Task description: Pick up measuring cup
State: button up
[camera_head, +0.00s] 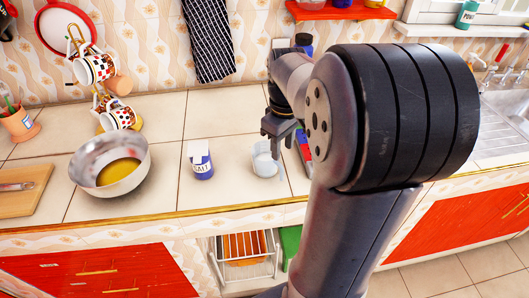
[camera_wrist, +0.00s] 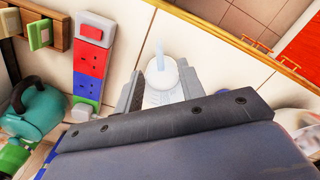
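The measuring cup (camera_head: 264,160) is a small translucent white cup on the tiled counter, right of the salt container. In the wrist view the cup (camera_wrist: 161,78) shows beyond and between my fingers, with its handle pointing up in the picture. My gripper (camera_head: 279,138) hangs just above and to the right of the cup in the head view. In the wrist view my gripper (camera_wrist: 160,80) is open, with one finger on each side of the cup. I cannot tell whether a finger touches it. Part of the cup's near side is hidden by the gripper body.
A salt container (camera_head: 201,161) and a metal pot (camera_head: 110,165) stand left of the cup. A red and blue socket strip (camera_wrist: 91,60) and a teal kettle (camera_wrist: 35,108) show on the left in the wrist view. The counter's front edge is close.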

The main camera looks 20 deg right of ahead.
aim_at(282, 166)
notch_tip(282, 166, down, 4)
jog(key=shift+s+a+f, duration=0.1)
jog(key=shift+s, duration=0.05)
jog(key=shift+f, duration=2.85)
jog(key=shift+c, duration=0.5)
grip_shut()
